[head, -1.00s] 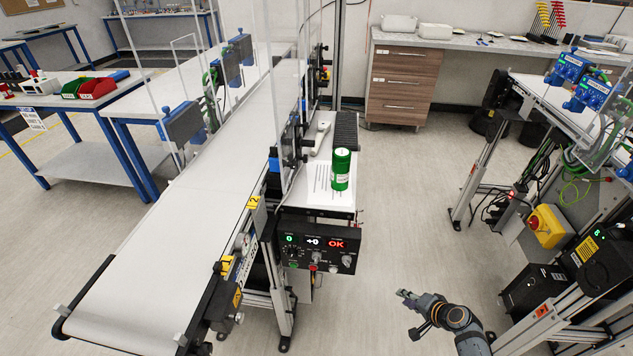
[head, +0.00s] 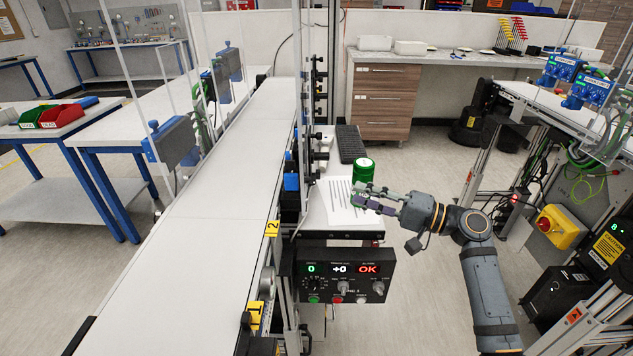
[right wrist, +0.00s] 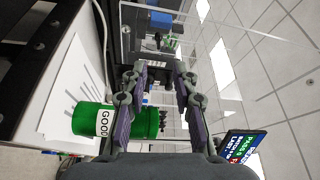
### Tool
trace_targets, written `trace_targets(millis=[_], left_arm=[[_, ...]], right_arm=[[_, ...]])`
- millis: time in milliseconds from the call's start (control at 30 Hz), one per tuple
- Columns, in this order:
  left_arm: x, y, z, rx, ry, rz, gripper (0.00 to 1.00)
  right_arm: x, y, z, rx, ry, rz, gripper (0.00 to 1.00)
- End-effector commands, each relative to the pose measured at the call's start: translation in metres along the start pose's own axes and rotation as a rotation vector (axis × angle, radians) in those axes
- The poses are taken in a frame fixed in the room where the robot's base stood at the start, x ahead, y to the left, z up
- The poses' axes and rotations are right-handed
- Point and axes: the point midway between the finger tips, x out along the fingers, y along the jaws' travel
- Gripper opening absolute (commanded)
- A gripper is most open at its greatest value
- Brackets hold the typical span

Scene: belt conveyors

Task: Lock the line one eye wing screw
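I cannot make out the line one eye wing screw for certain in either view. A yellow tag marked 1 (head: 256,314) sits low on the right side of the white belt conveyor (head: 205,235), with small grey fittings beside it. A yellow tag marked 2 (head: 272,228) is farther up that side. My right gripper (head: 362,198) is over the side shelf, in front of the green container (head: 363,170). In the right wrist view its two fingers (right wrist: 158,88) stand apart with nothing between them. My left gripper is not in view.
The green container, labelled GOOD in the right wrist view (right wrist: 90,120), stands on a paper sheet (head: 340,215). Below is a control box (head: 345,275) reading 0, +0 and OK. Clear upright panels and posts line the belt.

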Motion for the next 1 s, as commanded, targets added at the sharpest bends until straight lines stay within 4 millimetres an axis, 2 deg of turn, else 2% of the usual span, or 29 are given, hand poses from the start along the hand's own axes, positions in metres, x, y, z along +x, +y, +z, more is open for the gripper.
trace_targets(millis=[67,167,300,400,500,867,1000], left_arm=[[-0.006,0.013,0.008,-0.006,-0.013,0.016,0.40],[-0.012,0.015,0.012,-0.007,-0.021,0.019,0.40],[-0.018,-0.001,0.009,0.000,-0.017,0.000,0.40],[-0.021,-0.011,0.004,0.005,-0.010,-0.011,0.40],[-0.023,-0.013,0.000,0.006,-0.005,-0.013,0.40],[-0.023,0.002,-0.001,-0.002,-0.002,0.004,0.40],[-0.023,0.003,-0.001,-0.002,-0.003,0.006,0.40]], right_arm=[[0.014,-0.004,0.000,0.002,-0.001,-0.007,0.28],[0.036,-0.005,0.000,0.004,-0.001,-0.009,0.28],[0.066,-0.004,0.000,0.003,-0.001,-0.006,0.28],[0.082,-0.003,0.000,0.004,-0.001,-0.005,0.28],[0.093,-0.002,0.000,0.002,0.000,-0.003,0.28],[0.098,0.000,0.000,0.001,0.001,0.000,0.27],[0.098,0.000,0.000,0.001,0.001,0.000,0.08]])
